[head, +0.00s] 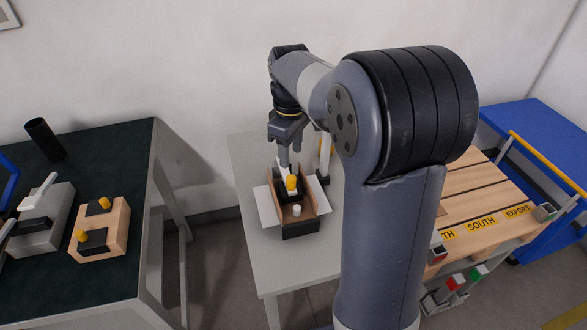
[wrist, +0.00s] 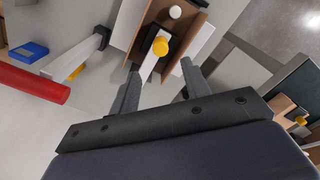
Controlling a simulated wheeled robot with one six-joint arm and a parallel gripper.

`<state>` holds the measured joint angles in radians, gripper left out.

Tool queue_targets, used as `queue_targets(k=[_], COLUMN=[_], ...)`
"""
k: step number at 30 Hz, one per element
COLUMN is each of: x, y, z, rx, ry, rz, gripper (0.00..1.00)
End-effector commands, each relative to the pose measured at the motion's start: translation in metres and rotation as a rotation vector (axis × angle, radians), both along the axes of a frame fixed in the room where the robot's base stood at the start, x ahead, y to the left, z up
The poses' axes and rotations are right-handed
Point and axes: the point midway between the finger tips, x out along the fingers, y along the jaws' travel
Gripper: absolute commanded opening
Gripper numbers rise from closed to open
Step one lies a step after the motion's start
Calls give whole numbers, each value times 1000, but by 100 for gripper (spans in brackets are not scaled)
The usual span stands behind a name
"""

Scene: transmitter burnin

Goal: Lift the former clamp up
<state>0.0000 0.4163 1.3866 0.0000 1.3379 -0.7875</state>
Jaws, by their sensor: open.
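My gripper (head: 288,163) points down over the carton's far end. In the wrist view the open fingers (wrist: 160,66) stand apart on either side of the yellow knob (wrist: 161,46) and a white strip; contact cannot be told. A pale upright post (head: 325,160) with a yellow part stands just right of the carton. Which piece is the former clamp is unclear.
On the dark bench (head: 95,150) at left are a grey block with a white lever (head: 42,225), a wooden block with yellow knobs (head: 105,228) and a black cylinder (head: 44,139). At right are a labelled wooden table (head: 480,190) and a blue cart (head: 540,125). The pale table's front is clear.

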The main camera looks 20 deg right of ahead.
Motion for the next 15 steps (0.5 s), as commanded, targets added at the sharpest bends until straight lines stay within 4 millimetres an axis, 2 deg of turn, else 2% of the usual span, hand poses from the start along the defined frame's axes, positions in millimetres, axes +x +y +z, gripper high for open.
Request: queue_targets(k=[9,15], x=[-1,-1], y=[0,0], z=[-61,-88], rx=[0,0], ry=[6,4], rz=[-2,-2], gripper=[45,45])
